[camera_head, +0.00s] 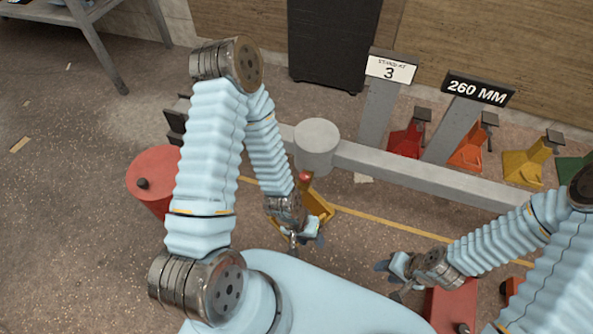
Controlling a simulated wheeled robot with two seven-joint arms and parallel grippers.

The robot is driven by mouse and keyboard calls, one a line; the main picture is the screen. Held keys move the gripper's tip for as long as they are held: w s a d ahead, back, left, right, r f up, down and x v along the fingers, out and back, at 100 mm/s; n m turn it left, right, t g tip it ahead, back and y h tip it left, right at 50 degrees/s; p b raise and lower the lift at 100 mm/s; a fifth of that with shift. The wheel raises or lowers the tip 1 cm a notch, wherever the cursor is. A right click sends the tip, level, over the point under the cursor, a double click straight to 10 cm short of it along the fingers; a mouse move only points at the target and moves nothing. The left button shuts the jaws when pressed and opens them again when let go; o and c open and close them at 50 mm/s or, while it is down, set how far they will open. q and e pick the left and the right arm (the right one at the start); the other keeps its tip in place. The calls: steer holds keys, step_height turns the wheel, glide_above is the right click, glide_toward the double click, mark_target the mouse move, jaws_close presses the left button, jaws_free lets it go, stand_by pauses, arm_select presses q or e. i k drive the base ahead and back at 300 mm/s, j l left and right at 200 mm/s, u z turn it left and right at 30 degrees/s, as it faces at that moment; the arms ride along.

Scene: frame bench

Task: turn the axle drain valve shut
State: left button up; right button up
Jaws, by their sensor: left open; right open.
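A grey axle (430,180) runs across the middle of the view, with a round drum-like housing (317,140) on it. A small red knob (305,177) shows just below the housing; it may be the drain valve, but its handle position cannot be told. A yellow stand (316,202) is under the housing, partly hidden by my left arm. My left gripper (305,243) is open and empty, in front of and below the knob, apart from it. My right gripper (388,279) is open and empty, further right and nearer my base.
Red (405,141), orange (468,152) and yellow (524,166) stands line the floor behind the axle. Signs reading 3 (390,69) and 260 MM (477,90) stand there. A red cylinder (150,178) is at left; a red block (452,305) is near my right arm.

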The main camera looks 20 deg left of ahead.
mark_target(304, 176)
steer(key=u, duration=0.8)
steer(key=k, duration=1.5)
